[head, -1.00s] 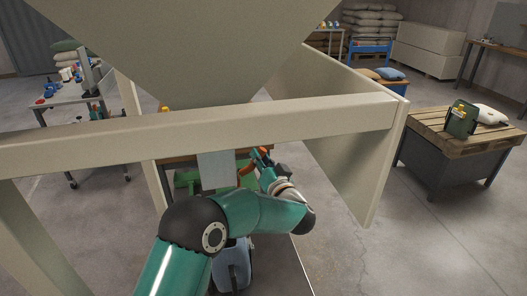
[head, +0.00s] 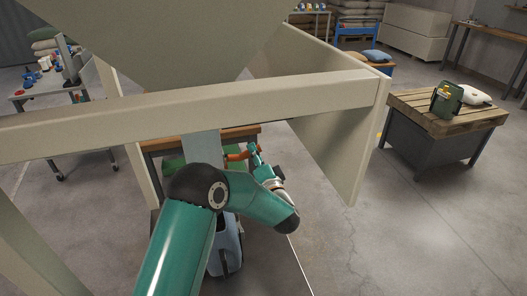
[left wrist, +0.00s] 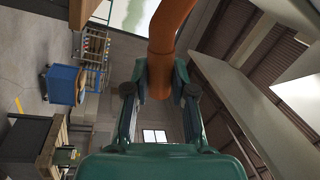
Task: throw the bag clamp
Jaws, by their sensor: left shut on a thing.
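An orange lever (head: 238,156), which I take to be the bag clamp's handle, shows beside the pale spout (head: 203,147) under the hopper (head: 190,40). My left gripper (head: 252,154) is shut on this lever from the right. In the left wrist view the orange lever (left wrist: 167,40) is a thick curved bar running up from between the fingers of my left gripper (left wrist: 160,85). The rest of the clamp is largely hidden behind my arm and the hopper frame. My right gripper is not in view.
The hopper's beige crossbar (head: 250,108) and right side panel (head: 325,140) stand close around my arm. A pallet-topped stand (head: 445,117) is at right, with a green canister (head: 446,100) and white sack (head: 474,94). Open floor lies between.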

